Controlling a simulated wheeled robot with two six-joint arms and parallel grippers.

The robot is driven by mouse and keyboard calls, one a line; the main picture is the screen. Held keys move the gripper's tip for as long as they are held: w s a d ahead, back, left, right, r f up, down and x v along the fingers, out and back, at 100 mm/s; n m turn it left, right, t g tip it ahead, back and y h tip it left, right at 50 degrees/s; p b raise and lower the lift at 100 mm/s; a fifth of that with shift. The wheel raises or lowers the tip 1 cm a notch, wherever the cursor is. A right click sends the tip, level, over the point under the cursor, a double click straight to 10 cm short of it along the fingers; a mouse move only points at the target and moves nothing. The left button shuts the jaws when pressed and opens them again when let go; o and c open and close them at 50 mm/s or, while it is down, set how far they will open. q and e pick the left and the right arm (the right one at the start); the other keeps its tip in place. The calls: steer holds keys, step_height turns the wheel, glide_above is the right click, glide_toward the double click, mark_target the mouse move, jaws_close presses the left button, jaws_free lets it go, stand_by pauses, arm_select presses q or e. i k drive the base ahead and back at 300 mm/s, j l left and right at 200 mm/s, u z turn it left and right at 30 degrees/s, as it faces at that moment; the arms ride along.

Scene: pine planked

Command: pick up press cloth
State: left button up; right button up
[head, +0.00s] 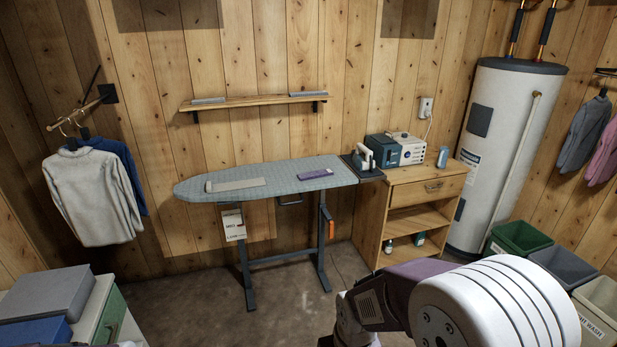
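A folded beige cloth (236,185), which looks like the press cloth, lies flat on the left part of the ironing board (270,174) in the head view. A small purple folded item (316,175) lies apart from it, further right on the board. Neither gripper shows. One of my arms fills the lower right of the view, but its gripper is out of sight.
An iron (364,158) stands on a dark rest at the board's right end, beside a wooden cabinet (427,189) with a steam unit (397,149). Bins (518,240) stand at right, a drawer unit (112,315) at lower left. The floor before the board looks clear.

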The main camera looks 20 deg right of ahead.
mark_target(256, 183)
steer(key=i+u, duration=0.2)
steer(key=i, duration=0.3)
steer(key=i+u, duration=0.15)
steer(key=i, duration=0.3)
steer(key=i+u, duration=0.2)
steer(key=i, duration=0.3)
steer(key=i+l+u, duration=0.15)
steer(key=i, duration=0.3)
steer(key=i+l+u, duration=0.2)
steer(key=i, duration=0.25)
steer(key=i+l+u, duration=0.15)
steer(key=i+l, duration=0.25)
steer(key=i, duration=0.05)
